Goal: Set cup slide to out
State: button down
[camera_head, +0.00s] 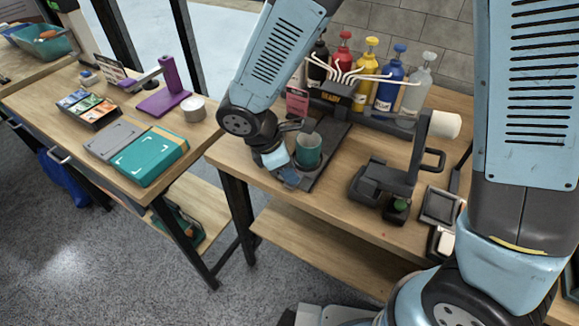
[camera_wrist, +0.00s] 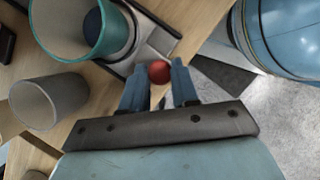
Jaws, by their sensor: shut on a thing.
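A teal cup (camera_head: 308,148) stands on a dark cup slide (camera_head: 331,150) near the front edge of the right table, below the pump bottles. In the wrist view the cup (camera_wrist: 92,27) is at the upper left, seen into from above. A red ball knob (camera_wrist: 159,71) sits between the two fingers of my gripper (camera_wrist: 160,88), which is shut on it. In the head view my gripper (camera_head: 287,178) is low at the front of the slide, just left of the cup, and the knob is hidden there.
Several pump bottles (camera_head: 371,62) stand behind a dark dispenser with white spouts. A black stand with a white roller (camera_head: 445,124) is right of the slide. A grey-beige cylinder (camera_wrist: 48,103) is left of the fingers in the wrist view. The left table holds a teal box (camera_head: 150,156).

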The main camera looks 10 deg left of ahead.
jog(key=shift+s+a, duration=0.15)
jog(key=shift+a, duration=0.05)
jog(key=c, duration=0.9)
grip_release()
jog(key=shift+d, duration=0.1)
jog(key=shift+o, duration=0.2)
jog(key=shift+r, duration=0.15)
jog(key=v, duration=1.3)
jog(key=shift+r, duration=0.25)
